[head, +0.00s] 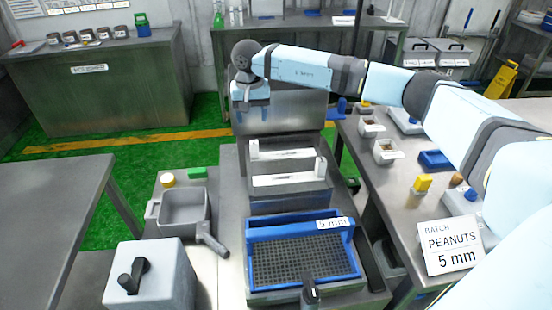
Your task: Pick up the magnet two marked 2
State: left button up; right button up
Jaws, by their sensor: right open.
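Two pale bars lie across the grey metal housing (246,195) in the middle, a rear bar (283,154) and a front bar (282,180). Each has a raised end and small dark marking that is too small to read, so I cannot tell which one is marked 2. My right gripper (251,112) is open and empty, fingers pointing down, in front of the raised metal lid (296,113). In the picture it is above and left of the rear bar, apart from both bars. My left gripper is not in view.
A blue sieve tray (253,261) marked 5 mm sits in front of the housing. A grey bin (184,208) and a grey box with a black knob (150,280) stand left. The right table holds scoops, a blue tray (436,160) and a PEANUTS sign (450,246).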

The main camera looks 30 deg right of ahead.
aim_at(254, 141)
jog(key=f, duration=0.6)
jog(key=f+p, duration=0.1)
jog(key=f, duration=0.4)
jog(key=shift+s+f, duration=0.2)
jog(key=shift+f, duration=0.15)
grip_shut()
jog(key=shift+r, duration=0.1)
